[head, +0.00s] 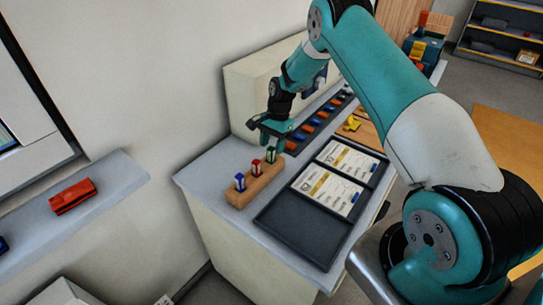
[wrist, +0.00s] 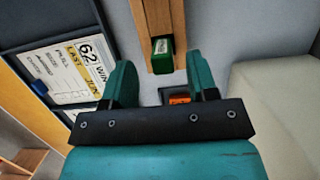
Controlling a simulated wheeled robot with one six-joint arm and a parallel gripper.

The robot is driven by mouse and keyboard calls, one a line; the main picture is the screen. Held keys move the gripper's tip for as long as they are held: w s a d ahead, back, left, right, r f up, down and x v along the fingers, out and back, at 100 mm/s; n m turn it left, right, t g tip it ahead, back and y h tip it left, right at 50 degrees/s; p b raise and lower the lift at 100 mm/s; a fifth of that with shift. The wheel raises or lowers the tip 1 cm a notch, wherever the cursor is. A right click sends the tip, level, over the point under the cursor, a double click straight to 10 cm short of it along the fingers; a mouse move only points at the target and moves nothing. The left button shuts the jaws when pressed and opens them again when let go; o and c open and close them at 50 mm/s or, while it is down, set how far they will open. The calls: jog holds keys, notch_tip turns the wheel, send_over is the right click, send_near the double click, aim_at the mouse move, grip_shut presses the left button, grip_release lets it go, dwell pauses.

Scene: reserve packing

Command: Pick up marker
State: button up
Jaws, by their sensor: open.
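Three small upright markers stand in a wooden block (head: 256,184) on the counter in the head view: a blue one (head: 240,182), a red one (head: 255,167) and a green one (head: 272,156). My gripper (head: 271,142) is open at the green marker's end of the block. In the wrist view the green marker (wrist: 162,55) sits at the end of the block (wrist: 159,18), just ahead of the gap between my open fingers (wrist: 160,78). Nothing is held. Which marker is meant cannot be told.
A dark tray (head: 296,229) with printed cards (head: 329,193) lies right of the block; cards also show in the wrist view (wrist: 79,66). A row of blue and orange items (head: 308,129) lies behind my gripper. A pale raised panel (head: 245,97) stands close on the left.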

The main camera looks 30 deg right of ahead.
aim_at(271, 159)
jog(key=shift+w+p+x, duration=0.2)
jog(key=shift+p+x, duration=0.6)
jog(key=shift+x, duration=1.3)
jog(key=shift+d, duration=0.1)
jog(key=c, duration=0.9)
